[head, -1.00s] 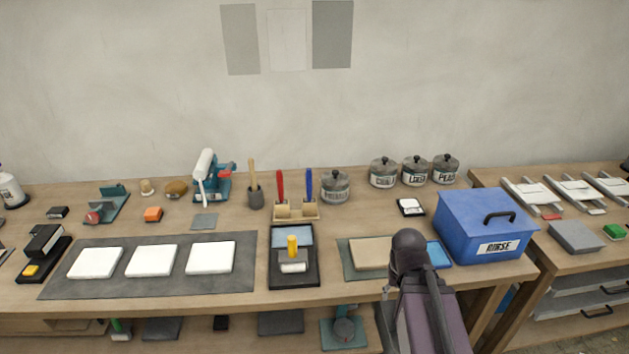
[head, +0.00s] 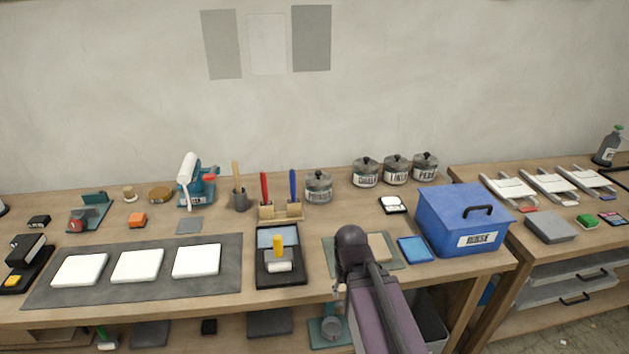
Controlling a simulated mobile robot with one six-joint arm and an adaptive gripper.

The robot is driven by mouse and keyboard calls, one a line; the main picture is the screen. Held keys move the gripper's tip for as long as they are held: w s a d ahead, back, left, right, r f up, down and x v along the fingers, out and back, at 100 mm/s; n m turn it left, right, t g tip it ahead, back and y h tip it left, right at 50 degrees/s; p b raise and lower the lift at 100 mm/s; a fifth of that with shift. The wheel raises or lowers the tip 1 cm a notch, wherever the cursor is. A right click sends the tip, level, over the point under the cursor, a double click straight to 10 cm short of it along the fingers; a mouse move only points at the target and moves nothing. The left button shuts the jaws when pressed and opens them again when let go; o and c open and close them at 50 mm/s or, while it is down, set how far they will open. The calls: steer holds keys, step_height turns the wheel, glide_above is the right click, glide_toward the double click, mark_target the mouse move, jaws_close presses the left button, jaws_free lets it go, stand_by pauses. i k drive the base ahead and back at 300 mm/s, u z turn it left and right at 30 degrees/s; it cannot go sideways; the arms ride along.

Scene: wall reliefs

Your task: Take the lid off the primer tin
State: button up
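Several grey lidded tins with dark knobs stand at the back of the workbench. One tin (head: 318,188) stands alone just right of the brush holder, with its lid on; its label is too small to read surely, so I cannot tell for certain that it is the primer tin. Three similar tins stand in a row to its right: a left one (head: 365,173), a middle one (head: 396,170) and a right one (head: 425,167), all lidded. Part of my arm rises from the bottom, in front of the bench. My gripper does not show.
A wooden holder (head: 281,212) with red- and blue-handled tools stands close left of the lone tin. A blue box (head: 463,220) marked RINSE sits at the right end. A black tray (head: 280,270) with a yellow-handled roller lies in front. Bench around the small white pad (head: 392,204) is mostly clear.

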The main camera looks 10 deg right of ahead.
mark_target(317, 178)
steer(key=z, duration=0.05)
steer(key=i, duration=1)
steer(key=u, duration=0.05)
